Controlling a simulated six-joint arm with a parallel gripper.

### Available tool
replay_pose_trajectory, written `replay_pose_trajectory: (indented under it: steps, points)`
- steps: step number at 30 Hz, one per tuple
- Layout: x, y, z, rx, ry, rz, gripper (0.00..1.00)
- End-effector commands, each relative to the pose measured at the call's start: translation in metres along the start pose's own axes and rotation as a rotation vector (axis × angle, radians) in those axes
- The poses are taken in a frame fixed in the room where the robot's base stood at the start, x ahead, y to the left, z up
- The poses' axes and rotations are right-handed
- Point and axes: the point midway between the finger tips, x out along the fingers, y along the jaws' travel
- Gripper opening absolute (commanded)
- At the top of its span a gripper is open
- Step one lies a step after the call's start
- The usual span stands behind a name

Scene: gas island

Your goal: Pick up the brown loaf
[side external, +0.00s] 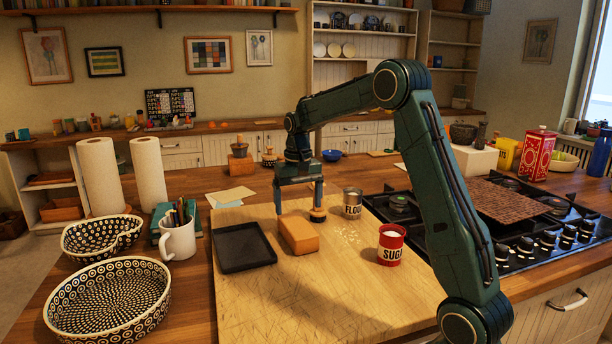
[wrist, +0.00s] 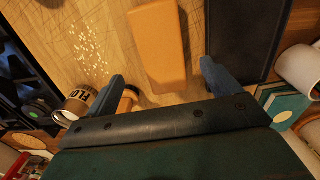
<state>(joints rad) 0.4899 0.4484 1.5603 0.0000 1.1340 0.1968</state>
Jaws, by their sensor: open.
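The brown loaf (side external: 299,235) is an orange-brown block lying on the wooden board (side external: 320,300), just right of the black tray. In the wrist view the loaf (wrist: 159,45) lies ahead of the fingers, roughly in line with the gap between them. My gripper (side external: 298,216) is open and points down, close behind the loaf as the side view shows it. Its two blue fingers (wrist: 162,80) also show in the wrist view, spread apart with nothing held between them. I cannot tell how high the fingertips are above the board.
A black tray (side external: 245,248) lies left of the loaf. A flour tin (side external: 352,203), a small wooden object (side external: 318,215) near the right finger, and a red sugar tin (side external: 390,246) stand to the right. A gas hob (side external: 510,240) is further right. The board's front is clear.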

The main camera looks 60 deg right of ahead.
Motion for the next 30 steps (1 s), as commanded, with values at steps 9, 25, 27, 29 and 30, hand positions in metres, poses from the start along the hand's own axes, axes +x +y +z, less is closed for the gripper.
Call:
replay_pose_trajectory:
  steps: [9, 25, 27, 29, 30]
  points:
    - [0.024, 0.000, 0.000, 0.000, 0.001, 0.000, 0.89]
    - [0.055, -0.004, -0.002, -0.001, -0.002, 0.000, 0.89]
    - [0.063, -0.004, -0.002, 0.000, -0.002, 0.000, 0.89]
    - [0.069, -0.004, -0.001, 0.000, -0.002, 0.000, 0.89]
    - [0.072, -0.004, -0.002, 0.000, -0.002, 0.000, 0.89]
